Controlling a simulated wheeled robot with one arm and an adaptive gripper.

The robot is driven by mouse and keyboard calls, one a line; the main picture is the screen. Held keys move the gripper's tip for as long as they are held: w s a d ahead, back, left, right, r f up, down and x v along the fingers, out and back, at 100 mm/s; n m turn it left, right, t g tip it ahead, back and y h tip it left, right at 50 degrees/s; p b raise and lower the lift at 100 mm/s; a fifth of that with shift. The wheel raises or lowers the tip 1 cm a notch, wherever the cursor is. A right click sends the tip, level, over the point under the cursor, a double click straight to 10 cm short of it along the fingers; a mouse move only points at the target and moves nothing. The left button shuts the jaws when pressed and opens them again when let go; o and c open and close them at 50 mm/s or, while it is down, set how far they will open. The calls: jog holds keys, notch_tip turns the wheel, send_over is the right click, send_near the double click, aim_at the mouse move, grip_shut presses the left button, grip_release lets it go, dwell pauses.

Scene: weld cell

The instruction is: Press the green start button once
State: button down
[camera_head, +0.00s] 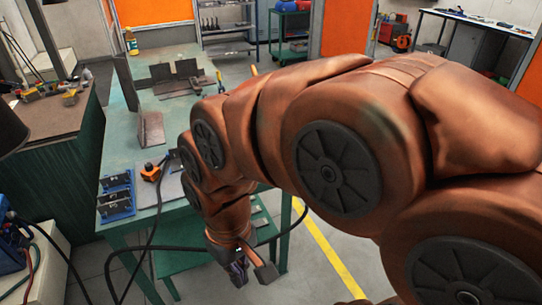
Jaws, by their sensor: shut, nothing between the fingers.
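My gripper (239,274) hangs at the end of my copper-brown arm, low in the middle of the view. It points down, beyond the near edge of the green worktable (122,160) and above floor level. Its small dark fingers are shut with nothing seen between them. I cannot make out a green start button anywhere in this view. My arm covers much of the right half and may hide it.
On the worktable are blue fixtures (117,196), an orange device (151,173) with a black cable, and metal plates (175,76). A brown-topped bench (40,125) stands left. Black cables loop near my gripper. Floor with a yellow line (330,258) is clear.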

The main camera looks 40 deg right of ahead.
jog(key=w+d+m+t+y+b, duration=0.15)
jog(key=w+d+t+b, duration=0.35)
jog(key=w, duration=0.9)
jog(key=w+d+m+t+b, duration=0.1)
jog(key=w+d+m+b, duration=0.2)
jog(key=w+d, duration=0.8)
jog(key=w+d+f+m+t+h+b, duration=0.1)
jog(key=w+d+m, duration=0.1)
jog(key=d, duration=0.7)
jog(key=w+d+f+m+t+h+b, duration=0.1)
jog(key=w+d, duration=0.3)
jog(key=d, duration=0.6)
jog(key=w+d+f+m+t+h+b, duration=0.2)
jog(key=w+d+m+b, duration=0.1)
jog(key=d, duration=0.6)
jog(key=shift+w+d+m, duration=0.3)
jog(key=shift+m, duration=0.25)
jog(key=shift+f+b, duration=0.1)
jog(key=shift+b, duration=0.2)
jog(key=shift+f+b, duration=1.75)
jog(key=shift+f, duration=2.65)
jog(key=shift+f, duration=0.1)
jog(key=shift+f, duration=0.3)
